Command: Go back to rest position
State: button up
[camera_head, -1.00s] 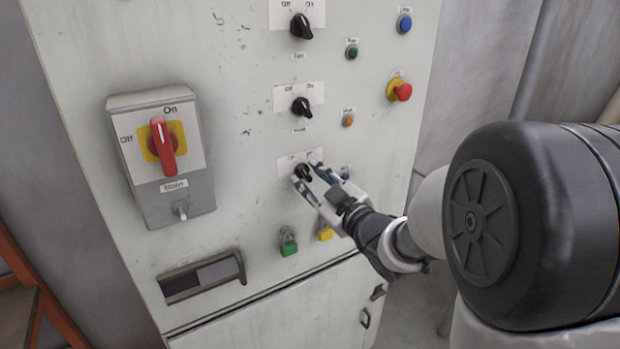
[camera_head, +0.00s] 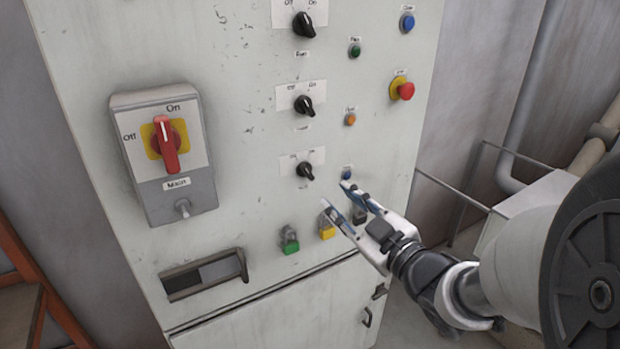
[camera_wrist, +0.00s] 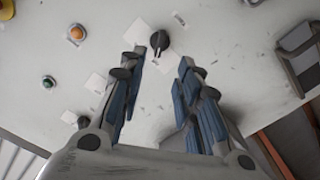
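My gripper (camera_head: 336,192) is open and empty in front of the lower right part of the control panel (camera_head: 240,200) in the head view. Its fingers point up and left, toward the lowest black rotary switch (camera_head: 306,171), and stand apart from it. In the wrist view my gripper (camera_wrist: 158,75) shows two blue-padded fingers spread apart with nothing between them. A black rotary switch (camera_wrist: 159,40) is beyond the fingertips there. My arm comes in from the right of the head view.
A grey main switch box (camera_head: 190,205) with a red handle (camera_head: 166,146) projects at the panel's left. A red button (camera_head: 402,90), green (camera_head: 290,240) and yellow (camera_head: 326,228) buttons are close by. A white box (camera_head: 535,205) and pipes stand right of the cabinet.

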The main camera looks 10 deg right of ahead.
jog(key=s+d+f+m+g+h, duration=0.3)
jog(key=s+d+m+g+h, duration=0.1)
jog(key=s+m+g+h, duration=0.3)
jog(key=s+a+f+m+g, duration=0.1)
jog(key=s+a, duration=0.3)
jog(key=s, duration=0.5)
jog(key=s+a+f+m+g+y, duration=0.1)
jog(key=s+a+f+g, duration=0.2)
jog(key=s, duration=0.6)
jog(key=shift+a+f+m+g, duration=0.15)
jog(key=shift+a+m+g, duration=0.3)
jog(key=shift+g, duration=0.35)
